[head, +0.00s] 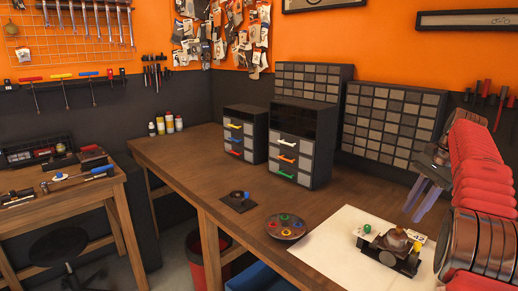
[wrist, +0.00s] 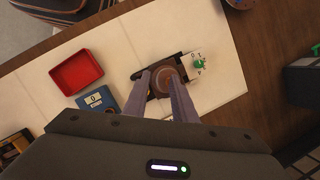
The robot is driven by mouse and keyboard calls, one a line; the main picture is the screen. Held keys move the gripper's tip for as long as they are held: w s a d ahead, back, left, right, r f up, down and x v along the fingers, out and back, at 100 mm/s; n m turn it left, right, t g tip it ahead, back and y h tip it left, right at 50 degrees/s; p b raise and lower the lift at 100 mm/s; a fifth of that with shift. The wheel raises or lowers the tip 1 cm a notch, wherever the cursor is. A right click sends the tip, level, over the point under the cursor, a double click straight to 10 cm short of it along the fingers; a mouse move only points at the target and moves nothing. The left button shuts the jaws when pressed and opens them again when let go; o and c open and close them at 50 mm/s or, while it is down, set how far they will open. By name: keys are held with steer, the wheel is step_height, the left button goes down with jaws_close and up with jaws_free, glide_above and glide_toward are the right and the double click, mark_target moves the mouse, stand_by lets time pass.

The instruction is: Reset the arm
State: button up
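My arm comes in from the right edge of the head view. My gripper (head: 416,212) hangs above the white sheet (head: 343,232) on the wooden bench. In the wrist view my gripper (wrist: 161,78) shows two grey-purple fingers apart, with nothing held. Beyond them is a dark device with a round brown knob (head: 397,238), also seen in the wrist view (wrist: 164,80). The fingertips look clear of it in the head view. A white plate with a green knob (wrist: 199,65) sits beside the device.
The wrist view shows a red tray (wrist: 76,73) and a blue box with a dial (wrist: 97,101). A round dish with coloured pieces (head: 286,226) and a small dark plate (head: 238,202) lie on the bench. Drawer cabinets (head: 300,143) stand at the back.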

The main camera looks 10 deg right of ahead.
steer(key=s+a+r+n+t+h, duration=0.1)
steer(key=s+a+r+n, duration=0.25)
steer(key=a, duration=0.75)
steer(key=s+a+r+n+t+h, duration=0.15)
steer(key=s+a+n, duration=0.25)
steer(key=a, duration=0.6)
steer(key=s+a+f+n+t, duration=0.1)
steer(key=s+a+f+n, duration=0.3)
steer(key=s+a, duration=0.3)
steer(key=s+a+f+n+t+h, duration=0.1)
steer(key=s+a+f+n, duration=0.4)
steer(key=s, duration=0.7)
step_height(320, 180, down, 2)
steer(key=shift+a+f, duration=0.25)
steer(key=shift+a, duration=0.6)
